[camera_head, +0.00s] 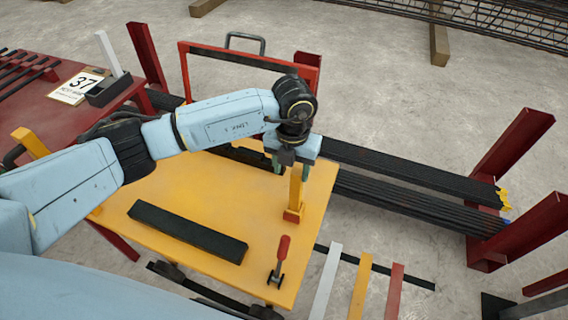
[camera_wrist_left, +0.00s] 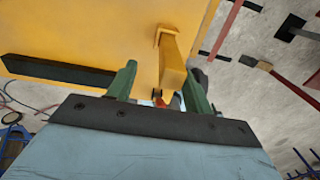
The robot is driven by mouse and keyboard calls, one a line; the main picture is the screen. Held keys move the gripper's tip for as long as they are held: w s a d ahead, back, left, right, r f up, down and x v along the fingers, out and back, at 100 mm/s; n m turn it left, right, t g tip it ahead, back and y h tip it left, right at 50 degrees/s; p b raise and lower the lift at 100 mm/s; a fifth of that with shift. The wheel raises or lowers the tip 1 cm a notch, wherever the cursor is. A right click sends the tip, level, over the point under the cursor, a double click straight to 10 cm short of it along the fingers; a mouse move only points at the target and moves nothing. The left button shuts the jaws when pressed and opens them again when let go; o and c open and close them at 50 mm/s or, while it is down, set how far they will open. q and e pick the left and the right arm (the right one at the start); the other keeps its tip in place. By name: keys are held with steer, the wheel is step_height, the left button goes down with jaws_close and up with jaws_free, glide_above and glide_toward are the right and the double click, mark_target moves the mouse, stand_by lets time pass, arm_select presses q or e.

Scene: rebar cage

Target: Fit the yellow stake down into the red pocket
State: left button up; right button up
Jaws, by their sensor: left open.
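The yellow stake (camera_head: 295,187) stands upright on the yellow table (camera_head: 250,185), its lower end at the small red pocket (camera_head: 293,215). How deep it sits in the pocket I cannot tell. My left gripper (camera_head: 291,168) is open above and around the stake's top, pointing down. In the left wrist view the stake (camera_wrist_left: 173,68) shows between the two green fingers (camera_wrist_left: 161,70), nearer the right one, with a gap on the left. My right gripper is not in view.
A black bar (camera_head: 187,232) lies on the table. A red-handled clamp (camera_head: 280,260) stands at its front right edge. A red frame (camera_head: 184,75) rises behind, and long black bars (camera_head: 410,175) lie between red posts on the right. A red table (camera_head: 60,110) stands at left.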

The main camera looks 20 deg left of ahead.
arm_select(q)
step_height(320, 180, up, 13)
steer(key=p, duration=0.2)
steer(key=shift+a+r, duration=0.15)
steer(key=shift+a, duration=0.05)
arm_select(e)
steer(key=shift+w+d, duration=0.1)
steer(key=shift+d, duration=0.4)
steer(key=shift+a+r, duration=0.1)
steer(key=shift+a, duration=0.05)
